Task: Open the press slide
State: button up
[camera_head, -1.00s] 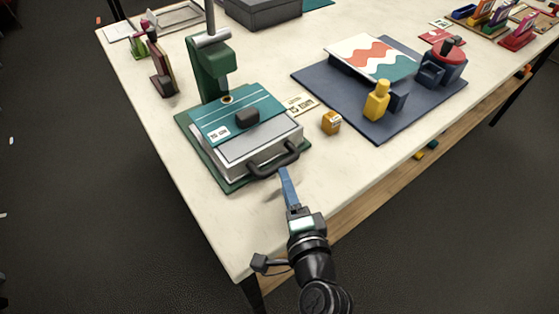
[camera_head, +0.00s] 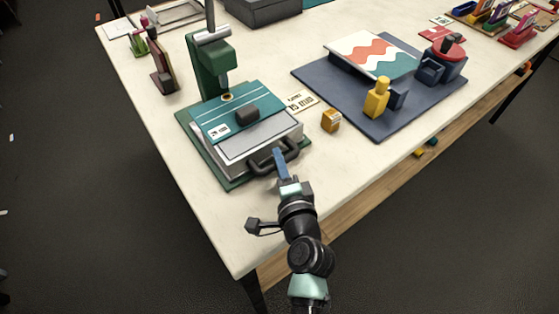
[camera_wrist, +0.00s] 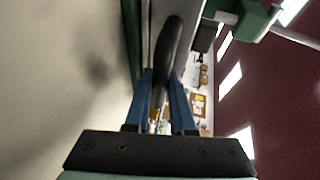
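The press (camera_head: 215,70) is a green stand with a column on a green base. Its teal-topped slide (camera_head: 262,137) has grey sides, a dark knob on top and a curved black handle (camera_head: 292,147) at the front. My gripper (camera_head: 279,156) is at this handle, its blue fingers pointing at the slide. In the wrist view, the black handle (camera_wrist: 170,48) runs between the two blue fingers of my gripper (camera_wrist: 162,82). The fingers are apart, one on each side of it. I cannot tell whether either finger touches the handle.
A small orange box (camera_head: 331,120) stands right of the press. A dark blue mat (camera_head: 378,132) farther right bears a patterned board, a yellow bottle-like piece (camera_head: 377,98) and a red-topped device (camera_head: 442,65). The table (camera_head: 215,235) is clear in front of the press.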

grip_shut()
jog(key=shift+s+d, duration=0.1)
dwell(1.0)
jog(key=s+d+b, duration=0.1)
jog(key=s+d, duration=0.1)
jog(key=s, duration=0.1)
jog(key=s+d+b, duration=0.1)
jog(key=s+d, duration=0.2)
jog(key=s, duration=0.1)
jog(key=s+d+b, duration=0.1)
jog(key=s+d, duration=0.1)
jog(key=s, duration=0.1)
jog(key=shift+s+d+f, duration=0.15)
jog(key=shift+d+f, duration=0.05)
jog(key=shift+d, duration=0.1)
jog(key=shift+s+d+r, duration=0.2)
jog(key=shift+s, duration=0.1)
jog(key=o, duration=0.6)
grip_release()
jog(key=shift+a, duration=0.1)
jog(key=shift+b+v, duration=0.95)
jog(key=shift+v, duration=5.5)
